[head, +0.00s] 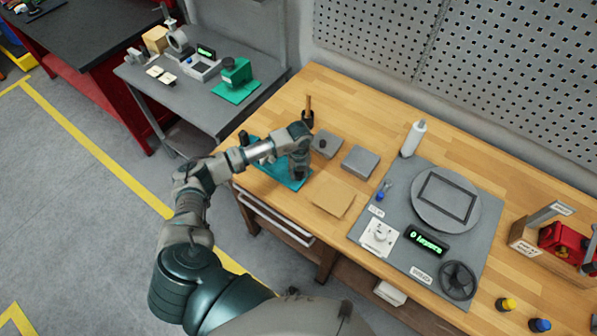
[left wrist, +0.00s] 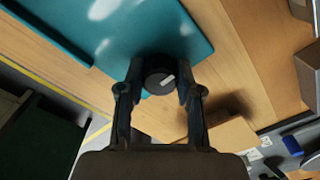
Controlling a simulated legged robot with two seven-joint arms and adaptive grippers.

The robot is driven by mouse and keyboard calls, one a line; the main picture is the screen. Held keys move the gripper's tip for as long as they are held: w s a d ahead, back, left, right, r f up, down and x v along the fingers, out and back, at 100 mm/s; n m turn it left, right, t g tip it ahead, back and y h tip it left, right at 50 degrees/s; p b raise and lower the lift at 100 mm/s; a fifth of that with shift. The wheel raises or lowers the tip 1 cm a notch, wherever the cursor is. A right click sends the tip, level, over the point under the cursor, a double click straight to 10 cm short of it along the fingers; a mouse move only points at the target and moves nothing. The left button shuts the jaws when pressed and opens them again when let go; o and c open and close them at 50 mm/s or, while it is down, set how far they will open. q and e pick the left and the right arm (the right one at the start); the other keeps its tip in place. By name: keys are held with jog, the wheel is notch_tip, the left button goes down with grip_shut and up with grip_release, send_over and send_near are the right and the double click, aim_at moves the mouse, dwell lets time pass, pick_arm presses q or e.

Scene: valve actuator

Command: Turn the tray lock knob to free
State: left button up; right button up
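A round black knob (left wrist: 160,80) with a short white mark on top shows in the left wrist view, at the edge of a teal tray (left wrist: 110,25). The white mark sits slightly tilted. My left gripper (left wrist: 160,70) points down at the knob with one finger on each side. The fingertips are very close to its sides; I cannot tell whether they touch. In the head view my left gripper (head: 299,175) is over the right edge of the teal tray (head: 262,170), and hides the knob. My right gripper is in neither view.
On the wooden bench, grey blocks (head: 360,161) and a tan plate (head: 334,196) lie right of the gripper. An upright brown-handled item (head: 308,112) stands behind it. Farther right are a grey panel with a round plate (head: 446,226), a white bottle (head: 413,138) and a black handwheel (head: 457,281).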

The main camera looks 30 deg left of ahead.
pick_arm(q)
jog(key=o, duration=0.4)
jog(key=shift+d+f, duration=0.1)
jog(key=shift+d, duration=0.05)
notch_tip(320, 180, up, 12)
jog(key=shift+w+f, duration=0.1)
dwell(0.5)
